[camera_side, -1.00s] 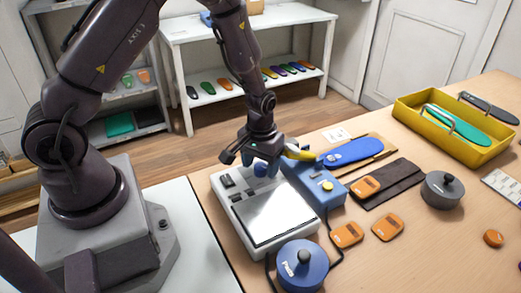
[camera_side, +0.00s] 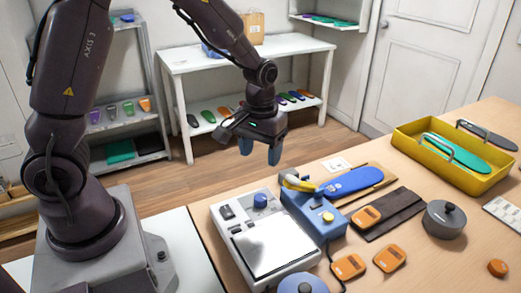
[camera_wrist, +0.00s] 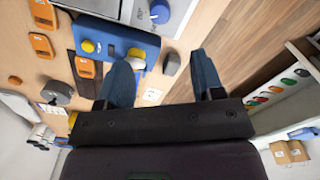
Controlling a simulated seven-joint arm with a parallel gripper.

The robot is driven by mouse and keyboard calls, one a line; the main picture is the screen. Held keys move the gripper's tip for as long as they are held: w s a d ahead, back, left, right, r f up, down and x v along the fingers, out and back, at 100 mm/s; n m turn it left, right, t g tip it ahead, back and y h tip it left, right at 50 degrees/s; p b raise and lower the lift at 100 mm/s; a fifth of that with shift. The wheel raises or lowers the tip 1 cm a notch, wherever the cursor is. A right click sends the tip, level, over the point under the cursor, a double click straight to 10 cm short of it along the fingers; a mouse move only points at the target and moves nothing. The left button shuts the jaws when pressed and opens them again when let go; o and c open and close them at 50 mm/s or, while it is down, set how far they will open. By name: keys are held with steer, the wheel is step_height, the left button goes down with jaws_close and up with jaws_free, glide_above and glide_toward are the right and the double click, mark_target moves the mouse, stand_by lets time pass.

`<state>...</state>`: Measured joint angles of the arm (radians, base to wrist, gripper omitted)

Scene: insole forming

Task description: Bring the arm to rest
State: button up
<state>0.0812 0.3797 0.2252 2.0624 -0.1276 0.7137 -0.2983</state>
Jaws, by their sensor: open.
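My gripper (camera_side: 260,150) hangs above and behind the work table, its two blue fingers apart with nothing between them. In the wrist view my gripper (camera_wrist: 165,80) also shows its fingers spread and empty. Below it to the left in the side view is a white machine (camera_side: 262,245) with a blue knob (camera_side: 260,201) on top. Beside the machine is a blue box (camera_side: 312,217) with a yellow button (camera_side: 328,217). A yellow handle (camera_side: 299,184) stands on the far end of this box. My gripper touches none of them.
A blue insole (camera_side: 350,181) lies on a wooden board. Several orange devices, a dark mat (camera_side: 388,215), a grey lidded pot (camera_side: 444,219) and a yellow tray (camera_side: 455,176) holding a green insole (camera_side: 470,155) are to the right. A white shelf (camera_side: 240,60) stands behind. The air around my gripper is clear.

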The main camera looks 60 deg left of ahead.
steer(key=s+d+r+m+t, duration=0.2)
steer(key=s+r+m, duration=0.1)
steer(key=s+r, duration=0.4)
steer(key=s+d+r+m+t, duration=0.2)
steer(key=s+r+m+t, duration=0.1)
steer(key=s+r, duration=0.5)
step_height(320, 180, up, 2)
steer(key=shift+r+t, duration=0.15)
steer(key=shift+t, duration=0.15)
